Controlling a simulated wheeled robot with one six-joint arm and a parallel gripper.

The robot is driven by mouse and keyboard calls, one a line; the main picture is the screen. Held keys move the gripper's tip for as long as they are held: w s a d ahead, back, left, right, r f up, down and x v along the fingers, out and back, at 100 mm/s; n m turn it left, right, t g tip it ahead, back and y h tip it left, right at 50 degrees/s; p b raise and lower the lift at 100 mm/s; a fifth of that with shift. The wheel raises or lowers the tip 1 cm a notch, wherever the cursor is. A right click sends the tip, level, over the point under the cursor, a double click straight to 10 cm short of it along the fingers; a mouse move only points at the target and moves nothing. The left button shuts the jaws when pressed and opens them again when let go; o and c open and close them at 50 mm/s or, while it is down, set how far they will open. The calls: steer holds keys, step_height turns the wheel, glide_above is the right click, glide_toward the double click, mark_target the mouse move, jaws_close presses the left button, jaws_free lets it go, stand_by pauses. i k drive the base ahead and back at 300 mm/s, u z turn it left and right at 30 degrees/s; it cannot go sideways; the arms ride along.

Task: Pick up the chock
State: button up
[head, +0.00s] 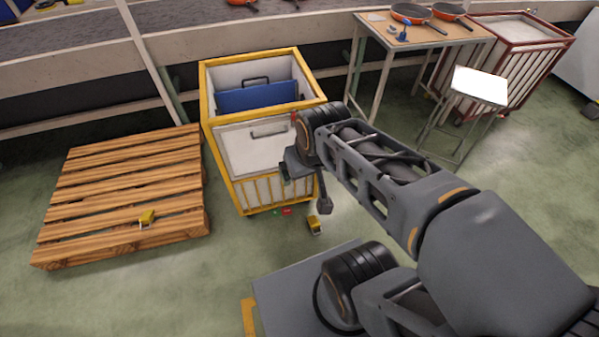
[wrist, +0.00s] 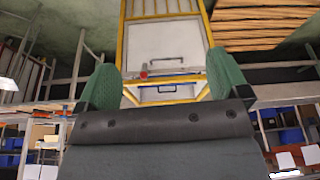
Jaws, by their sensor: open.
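A small yellow block with dark parts, which looks like a chock (head: 314,226), lies on the green floor in front of the yellow-framed cart (head: 235,199). A similar small yellow piece (head: 147,217) lies on the wooden pallet (head: 75,209); I cannot tell which is meant. My gripper (head: 298,172) is raised in front of the cart, above and to the left of the floor block. In the wrist view my gripper (wrist: 160,68) has its two green fingers wide apart with nothing held between them. Neither yellow piece can be made out there.
The cart holds a blue panel (head: 256,97). A table (head: 450,39) with orange pans and a white-topped stool (head: 480,85) stand at right, by a red-framed bin (head: 520,28). A conveyor (head: 85,58) runs along the back. Floor between pallet and my base is clear.

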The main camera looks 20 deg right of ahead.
mark_target(313, 223)
steer(key=u, duration=1.45)
steer(key=i, duration=1.15)
steer(key=z, duration=3.2)
